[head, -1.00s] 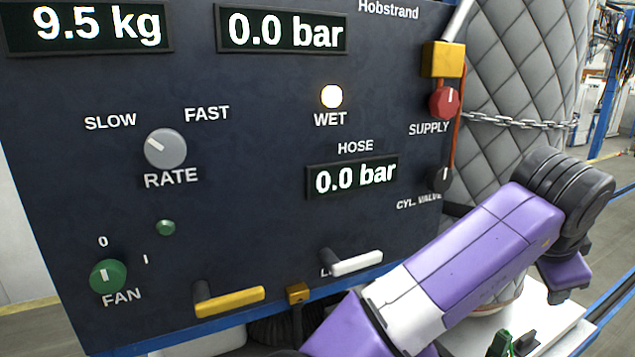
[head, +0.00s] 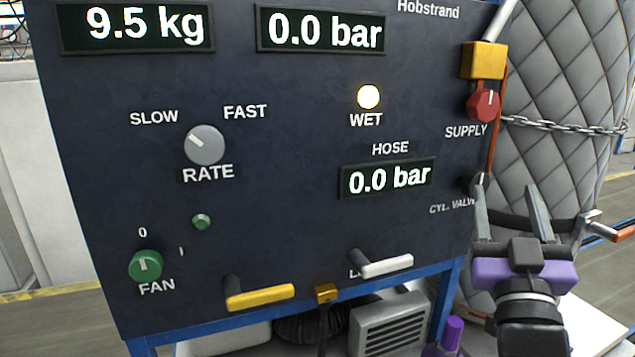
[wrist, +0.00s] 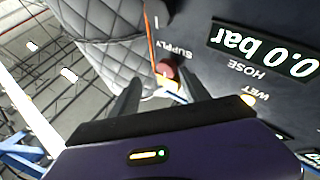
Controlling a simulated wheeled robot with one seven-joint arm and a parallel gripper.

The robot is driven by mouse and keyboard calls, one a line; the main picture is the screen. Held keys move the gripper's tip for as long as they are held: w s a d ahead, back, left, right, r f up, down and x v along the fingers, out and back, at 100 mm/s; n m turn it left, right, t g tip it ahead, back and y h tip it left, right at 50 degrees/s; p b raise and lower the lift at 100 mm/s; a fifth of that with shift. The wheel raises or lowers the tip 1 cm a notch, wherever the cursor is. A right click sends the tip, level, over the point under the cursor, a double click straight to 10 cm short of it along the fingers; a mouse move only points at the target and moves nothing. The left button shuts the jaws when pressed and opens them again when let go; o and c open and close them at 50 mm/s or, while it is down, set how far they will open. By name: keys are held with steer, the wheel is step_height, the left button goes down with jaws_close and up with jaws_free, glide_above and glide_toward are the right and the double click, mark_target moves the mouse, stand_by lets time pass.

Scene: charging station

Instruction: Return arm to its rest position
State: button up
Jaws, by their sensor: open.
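My gripper (head: 508,208) is at the lower right in the head view, in front of the panel's right edge and the quilted cylinder. Its two grey fingers point up and stand apart with nothing between them. In the wrist view the open fingers (wrist: 155,100) point toward the panel and the red supply knob (wrist: 166,69), and the picture is upside down. My purple wrist (head: 545,273) shows below the fingers. The cylinder valve knob at the panel's lower right is partly hidden by a finger.
The dark panel (head: 290,200) carries a grey rate knob (head: 204,145), a green fan knob (head: 145,265), a yellow handle (head: 260,297), a white handle (head: 386,265) and a lit wet lamp (head: 368,97). A chain (head: 560,127) crosses the quilted cylinder (head: 575,60). An orange-ended handle (head: 608,231) sticks out at right.

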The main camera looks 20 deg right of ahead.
steer(key=s+a+f+n+t+y, duration=0.1)
steer(key=s+a+f+n+y, duration=0.35)
steer(key=a+f+y, duration=0.35)
steer(key=s+a+f+n+y, duration=0.45)
steer(key=a+f, duration=0.25)
steer(key=f, duration=0.3)
steer(key=s+a+f+m+g, duration=0.2)
steer(key=s+f, duration=0.5)
steer(key=s, duration=0.4)
steer(key=s+a+f+m+g, duration=0.2)
steer(key=s+a+f+g, duration=0.1)
steer(key=s+f, duration=0.5)
steer(key=s+g, duration=0.1)
steer(key=s, duration=0.2)
steer(key=shift+a, duration=0.15)
